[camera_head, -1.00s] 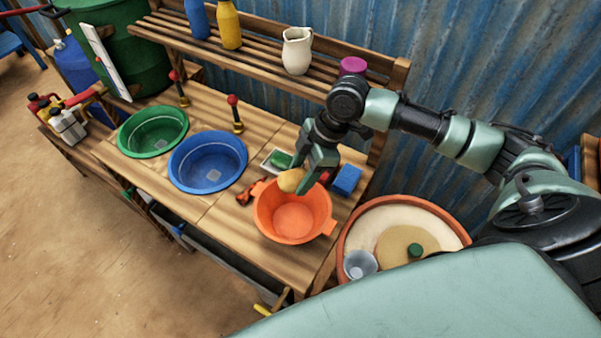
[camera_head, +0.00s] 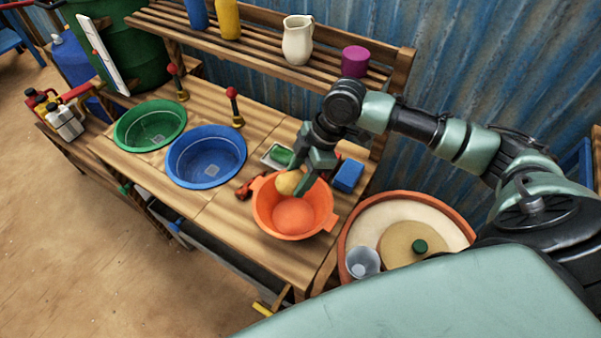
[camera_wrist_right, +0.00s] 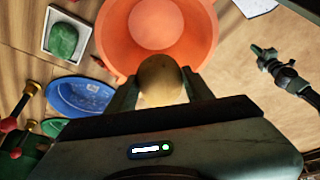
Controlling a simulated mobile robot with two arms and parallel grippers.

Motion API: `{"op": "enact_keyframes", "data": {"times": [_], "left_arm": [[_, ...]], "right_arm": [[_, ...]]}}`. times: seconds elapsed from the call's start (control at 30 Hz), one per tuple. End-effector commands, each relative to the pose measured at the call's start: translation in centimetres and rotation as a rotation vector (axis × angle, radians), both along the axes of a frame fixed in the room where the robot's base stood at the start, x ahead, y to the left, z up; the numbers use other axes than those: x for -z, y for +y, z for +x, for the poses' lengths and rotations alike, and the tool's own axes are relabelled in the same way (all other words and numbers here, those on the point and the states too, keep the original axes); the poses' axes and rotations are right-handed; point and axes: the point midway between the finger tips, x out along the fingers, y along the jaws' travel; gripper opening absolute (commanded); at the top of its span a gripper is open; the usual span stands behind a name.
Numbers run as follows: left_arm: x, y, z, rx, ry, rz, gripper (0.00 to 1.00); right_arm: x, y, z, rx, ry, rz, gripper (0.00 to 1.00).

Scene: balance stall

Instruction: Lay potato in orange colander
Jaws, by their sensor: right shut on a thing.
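The potato (camera_head: 288,182) is yellow-tan and held between the fingers of my right gripper (camera_head: 304,186). The orange colander (camera_head: 267,222) stands on the wooden table, and the potato is over its far inner side in the head view. In the right wrist view the potato (camera_wrist_right: 160,80) sits between the two fingers, in front of the orange colander (camera_wrist_right: 112,45). I cannot tell whether the potato touches the colander.
A blue basin (camera_head: 207,183) and a green basin (camera_head: 118,133) stand left of the colander. A white tray with a green item (camera_head: 281,154) and a blue block (camera_head: 348,175) lie behind it. A round terracotta tub (camera_head: 462,225) is at the right.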

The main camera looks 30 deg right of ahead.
Motion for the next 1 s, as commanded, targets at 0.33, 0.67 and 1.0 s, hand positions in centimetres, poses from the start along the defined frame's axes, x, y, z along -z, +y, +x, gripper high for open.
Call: {"op": "enact_keyframes", "data": {"times": [0.33, 0.67, 1.0], "left_arm": [[0.0, 0.0, 0.0, 0.0, -0.001, 0.0, 0.0], [0.4, 0.0, 0.0, -0.001, -0.001, 0.0, 0.0], [1.1, 0.0, 0.0, -0.001, -0.001, 0.0, 0.0]], "right_arm": [[0.1, 0.0, 0.0, 0.0, 0.0, 0.0, 0.07], [0.9, 0.0, 0.0, 0.001, 0.002, -0.001, 0.07], [2.6, 0.1, 0.0, -0.001, 0.002, 0.0, 0.07]]}}
